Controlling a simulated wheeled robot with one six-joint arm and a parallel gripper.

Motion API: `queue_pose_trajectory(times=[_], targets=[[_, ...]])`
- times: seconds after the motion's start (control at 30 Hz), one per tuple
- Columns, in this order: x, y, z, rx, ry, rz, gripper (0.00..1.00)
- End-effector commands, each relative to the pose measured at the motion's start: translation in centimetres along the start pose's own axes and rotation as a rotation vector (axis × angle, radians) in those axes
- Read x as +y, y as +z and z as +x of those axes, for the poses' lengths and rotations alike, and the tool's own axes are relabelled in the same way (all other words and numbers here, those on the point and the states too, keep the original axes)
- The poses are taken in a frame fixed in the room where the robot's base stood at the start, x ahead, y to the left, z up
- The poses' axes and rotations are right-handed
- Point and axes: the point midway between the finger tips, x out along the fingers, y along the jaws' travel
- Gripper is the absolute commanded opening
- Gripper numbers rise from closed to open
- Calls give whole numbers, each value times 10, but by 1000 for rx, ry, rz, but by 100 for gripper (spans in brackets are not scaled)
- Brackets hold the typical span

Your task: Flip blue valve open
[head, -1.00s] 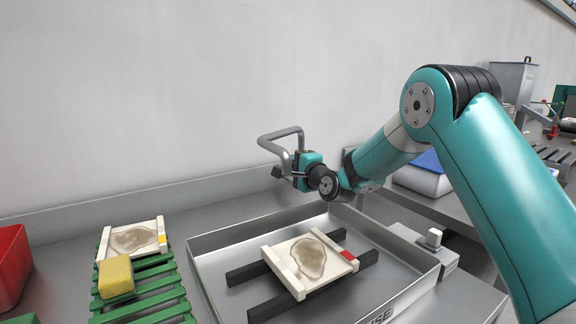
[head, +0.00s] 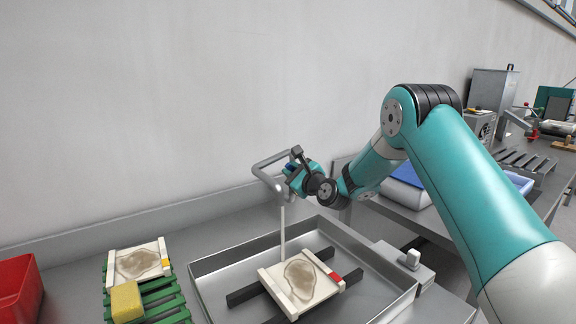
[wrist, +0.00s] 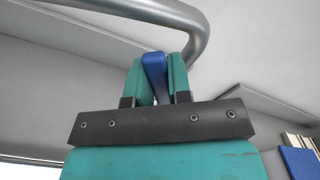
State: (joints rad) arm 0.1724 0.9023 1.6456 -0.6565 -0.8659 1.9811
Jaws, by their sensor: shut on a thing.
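The blue valve handle (wrist: 154,72) stands between the two teal fingers of my gripper (wrist: 158,80) in the wrist view, and the gripper is shut on it. In the head view my gripper (head: 293,170) is at the grey bent tap pipe (head: 268,161), above the sink tray; the handle is mostly hidden there by the fingers. A pale, straight stream of water (head: 283,232) falls from the pipe's outlet towards the back edge of the framed tile.
The metal rinse tray (head: 215,258) holds dark bars (head: 243,295) under a white-framed tile (head: 300,279) with a red mark. At left are a green rack (head: 160,300), another framed tile (head: 139,264), a yellow sponge (head: 126,302) and a red bin (head: 18,288).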

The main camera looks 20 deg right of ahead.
Motion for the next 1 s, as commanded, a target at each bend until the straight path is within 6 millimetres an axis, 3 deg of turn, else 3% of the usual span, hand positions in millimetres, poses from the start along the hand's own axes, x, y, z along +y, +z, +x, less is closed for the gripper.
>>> queue_pose_trajectory(times=[0.5, 1.0], targets=[[-22, -4, -4, 5, 1, 419, 0], [-27, -9, -6, 4, 1, 559, 0]])
